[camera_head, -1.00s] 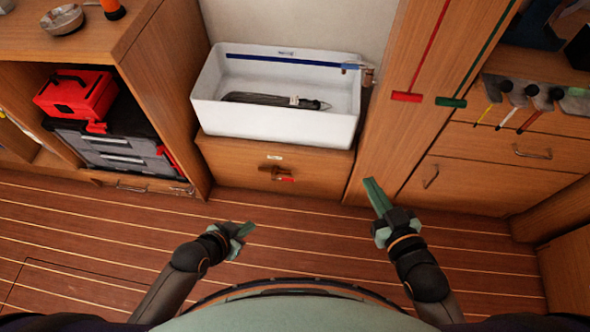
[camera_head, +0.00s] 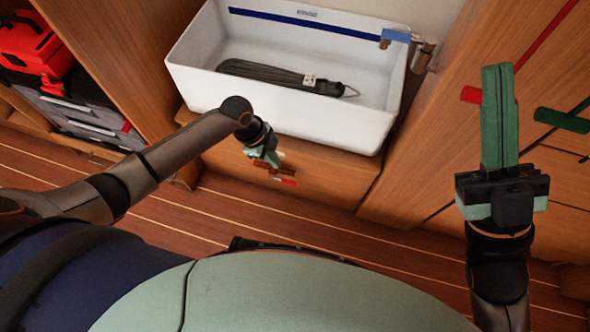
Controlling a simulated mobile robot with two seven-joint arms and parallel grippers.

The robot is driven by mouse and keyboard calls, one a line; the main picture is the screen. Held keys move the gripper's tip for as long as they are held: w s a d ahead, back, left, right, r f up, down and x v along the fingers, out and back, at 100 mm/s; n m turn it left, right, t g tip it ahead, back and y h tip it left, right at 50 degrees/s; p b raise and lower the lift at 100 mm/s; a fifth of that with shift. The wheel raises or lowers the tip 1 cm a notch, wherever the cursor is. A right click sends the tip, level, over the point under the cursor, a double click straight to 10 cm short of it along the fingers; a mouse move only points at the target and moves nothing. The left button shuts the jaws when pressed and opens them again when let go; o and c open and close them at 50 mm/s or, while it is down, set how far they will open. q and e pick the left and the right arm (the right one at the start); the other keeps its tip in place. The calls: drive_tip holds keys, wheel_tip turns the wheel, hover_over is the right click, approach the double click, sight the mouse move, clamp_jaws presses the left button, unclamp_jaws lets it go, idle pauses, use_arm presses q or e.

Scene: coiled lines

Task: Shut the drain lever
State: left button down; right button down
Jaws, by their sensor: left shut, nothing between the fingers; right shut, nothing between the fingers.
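The drain lever (camera_head: 289,182) has a red end and sits on a brown fitting on the wooden front below the sink (camera_head: 290,110). Its red end points right; the left part is partly hidden behind my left gripper. My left gripper (camera_head: 270,160) is shut and empty, just above and in front of the fitting. I cannot tell whether it touches the lever. My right gripper (camera_head: 498,75) is shut and empty, raised at the right, away from the lever.
A red toolbox (camera_head: 30,45) rests on a grey case (camera_head: 75,115) in the left shelf. A green-handled tool (camera_head: 562,120) hangs at the right. The plank floor (camera_head: 290,225) in front is clear.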

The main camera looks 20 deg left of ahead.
use_arm(q)
drive_tip(key=shift+w, duration=0.15)
drive_tip(key=b, duration=0.7)
approach(290, 182)
drive_tip(key=x, duration=0.5)
drive_tip(key=shift+d, duration=0.3)
drive_tip(key=shift+f+b, duration=0.5)
drive_tip(key=shift+f, duration=0.05)
